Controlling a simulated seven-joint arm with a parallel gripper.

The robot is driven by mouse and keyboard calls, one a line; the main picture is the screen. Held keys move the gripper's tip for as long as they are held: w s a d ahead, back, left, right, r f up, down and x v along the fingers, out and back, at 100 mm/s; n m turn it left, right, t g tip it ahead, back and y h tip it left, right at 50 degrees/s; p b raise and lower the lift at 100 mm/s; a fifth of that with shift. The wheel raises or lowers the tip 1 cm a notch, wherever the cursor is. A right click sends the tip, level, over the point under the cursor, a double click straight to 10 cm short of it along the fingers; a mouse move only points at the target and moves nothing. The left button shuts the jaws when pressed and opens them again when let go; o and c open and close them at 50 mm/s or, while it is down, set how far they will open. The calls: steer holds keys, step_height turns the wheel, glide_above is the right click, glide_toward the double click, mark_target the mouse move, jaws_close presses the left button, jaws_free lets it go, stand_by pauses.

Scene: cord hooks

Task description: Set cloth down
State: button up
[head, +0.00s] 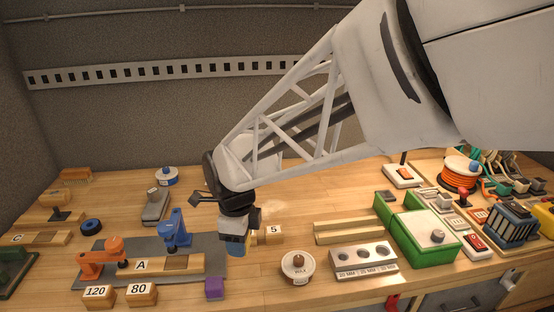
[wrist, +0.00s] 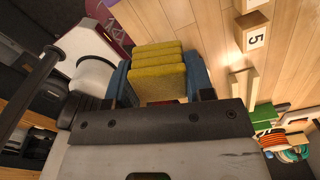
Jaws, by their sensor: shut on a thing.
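The cloth is a folded yellow pad (wrist: 157,75) with several layers, seen in the wrist view. My gripper (wrist: 160,88) is shut on it, with a blue finger on each side. In the head view, my gripper (head: 234,244) points down over the wooden bench near its middle. Only a small bit of yellow shows under the fingers there, and I cannot tell whether the cloth touches the bench.
A wooden block marked 5 (head: 273,230) stands close to the right of my gripper. A purple block (head: 214,288) and a wax tin (head: 297,268) are nearer the front. Left is a grey mat (head: 202,277) with orange and blue clamps. Bare wood lies behind.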

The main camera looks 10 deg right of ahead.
steer(key=w+d+f+m, duration=0.1)
steer(key=w+d+m, duration=0.1)
steer(key=w+d, duration=0.5)
steer(key=w+d+f+m, duration=0.1)
steer(key=w+d+f, duration=0.1)
steer(key=w+d, duration=0.5)
steer(key=w+d+f+m, duration=0.2)
steer(key=w+d, duration=0.5)
steer(key=d, duration=0.4)
steer(key=shift+w+d+f+m, duration=0.1)
steer(key=shift+w+f+m, duration=0.2)
steer(key=shift+w, duration=0.1)
steer(key=shift+f, duration=0.5)
glide_above(311, 185)
steer(key=shift+d+f, duration=0.15)
steer(key=shift+f, duration=0.55)
steer(key=shift+f, duration=1.75)
